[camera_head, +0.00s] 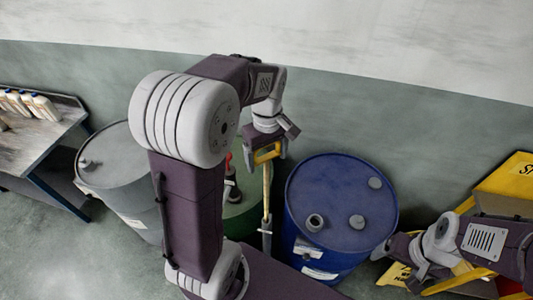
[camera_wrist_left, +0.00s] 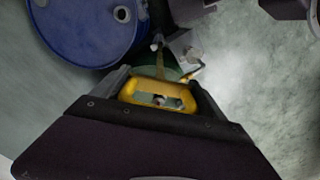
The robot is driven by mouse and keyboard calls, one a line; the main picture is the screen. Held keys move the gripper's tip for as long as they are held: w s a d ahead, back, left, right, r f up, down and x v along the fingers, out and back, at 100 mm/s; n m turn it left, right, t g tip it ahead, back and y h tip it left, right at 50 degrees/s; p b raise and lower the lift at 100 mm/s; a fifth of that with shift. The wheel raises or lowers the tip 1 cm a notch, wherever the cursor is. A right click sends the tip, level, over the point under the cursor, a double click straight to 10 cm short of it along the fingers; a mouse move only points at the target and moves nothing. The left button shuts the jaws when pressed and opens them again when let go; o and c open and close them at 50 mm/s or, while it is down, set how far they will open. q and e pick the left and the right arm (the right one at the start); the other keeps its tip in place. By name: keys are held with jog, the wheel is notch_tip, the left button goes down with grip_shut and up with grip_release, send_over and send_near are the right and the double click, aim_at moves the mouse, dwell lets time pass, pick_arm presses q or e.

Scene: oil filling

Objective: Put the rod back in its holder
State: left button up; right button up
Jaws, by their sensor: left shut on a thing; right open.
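My left gripper (camera_head: 268,150) is shut on the yellow handle of the rod (camera_head: 266,188). The rod hangs almost upright, in front of the gap between the green drum (camera_head: 240,217) and the blue drum (camera_head: 342,205). Its lower part meets a grey sleeve-like piece (camera_head: 265,240); I cannot tell whether this is the holder or part of the rod. In the left wrist view the yellow handle (camera_wrist_left: 160,104) sits between the jaws, with the shaft running away from it. My right gripper (camera_head: 400,262) is open and empty, to the right of the blue drum.
A grey drum (camera_head: 120,175) stands at the left, partly behind my left arm. A workbench (camera_head: 35,140) with several white bottles is at the far left. A yellow stand (camera_head: 505,180) is at the right. A wall runs behind the drums.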

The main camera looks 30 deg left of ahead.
pick_arm(q)
send_over(266, 219)
jog(key=f, duration=0.7)
jog(key=shift+w+f, duration=0.3)
jog(key=shift+f, duration=0.1)
notch_tip(266, 219, down, 29)
jog(key=b, duration=2.4)
jog(key=shift+f+b, duration=0.85)
jog(key=shift+f, duration=0.2)
jog(key=o, duration=1.3)
jog(key=shift+c, duration=0.2)
notch_tip(266, 219, up, 9)
jog(key=shift+r, duration=0.1)
